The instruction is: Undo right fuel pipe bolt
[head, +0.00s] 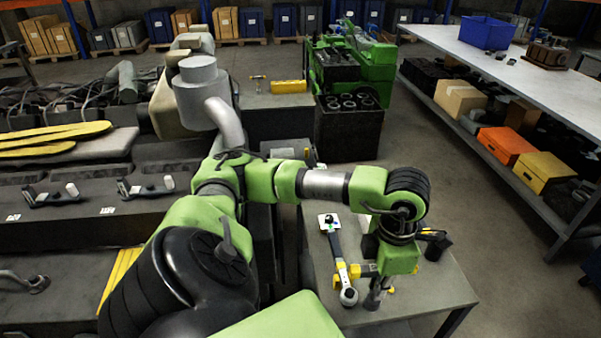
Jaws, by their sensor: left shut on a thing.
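My left gripper (384,279) reaches down over the small grey table at the lower right. It is shut on a tool (374,297) with a grey metal part; the wrist and green hand body hide much of the hold. A long wrench-like tool (337,246), with a yellow band and a round metal end, lies close beside the gripper's left side. I cannot tell whether the two touch. The engine (45,231) fills the left side. I cannot make out the right fuel pipe bolt. My right gripper is not in view.
A dark tool (437,243) with yellow parts lies to the right on the small table (433,290). A long workbench (490,58) with a blue bin (487,33) stands at the right. A green machine (372,62) is behind. The aisle floor between them is clear.

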